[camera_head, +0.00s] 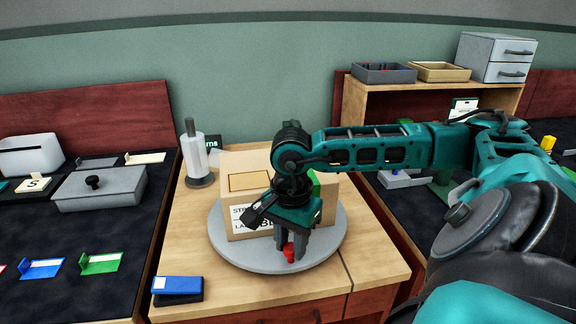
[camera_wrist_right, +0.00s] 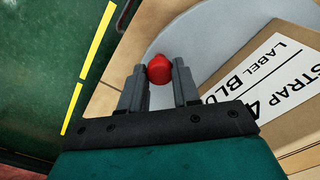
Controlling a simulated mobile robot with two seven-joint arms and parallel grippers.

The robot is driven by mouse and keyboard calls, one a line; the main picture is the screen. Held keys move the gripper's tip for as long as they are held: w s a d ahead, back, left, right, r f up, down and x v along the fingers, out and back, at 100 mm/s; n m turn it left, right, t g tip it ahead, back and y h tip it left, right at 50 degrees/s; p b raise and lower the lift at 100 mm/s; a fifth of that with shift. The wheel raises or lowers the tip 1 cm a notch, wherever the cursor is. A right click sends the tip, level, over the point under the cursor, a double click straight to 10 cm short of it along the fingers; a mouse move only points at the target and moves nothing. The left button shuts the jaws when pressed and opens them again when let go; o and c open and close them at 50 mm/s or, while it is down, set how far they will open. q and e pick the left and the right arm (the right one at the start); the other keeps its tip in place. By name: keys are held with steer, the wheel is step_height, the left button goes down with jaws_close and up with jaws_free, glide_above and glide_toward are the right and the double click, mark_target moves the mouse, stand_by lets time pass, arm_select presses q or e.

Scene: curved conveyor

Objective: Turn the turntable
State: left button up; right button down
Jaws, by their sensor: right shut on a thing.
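The grey round turntable (camera_head: 225,252) lies on a wooden table. A cardboard box (camera_head: 238,165) with a white printed label stands on it. A red knob (camera_head: 289,250) sits near the turntable's front edge. My right gripper (camera_head: 290,250) reaches down over the front of the turntable and is shut on the red knob. In the right wrist view the knob (camera_wrist_right: 160,69) sits between the two grey fingers (camera_wrist_right: 159,80), with the turntable (camera_wrist_right: 205,30) and the box label (camera_wrist_right: 275,75) beside it. My left gripper is not in view.
A blue and black stamp-like block (camera_head: 178,287) lies at the table's front left. A white roll on a stand (camera_head: 194,155) stands at the back left. A dark side desk (camera_head: 60,225) holds a grey lidded box (camera_head: 100,190). A shelf (camera_head: 420,95) with trays stands behind right.

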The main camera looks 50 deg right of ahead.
stand_by(0.3)
steer(key=c, duration=0.8)
jaws_free()
step_height(320, 180, up, 13)
steer(key=p, duration=0.2)
steer(key=shift+p, duration=0.3)
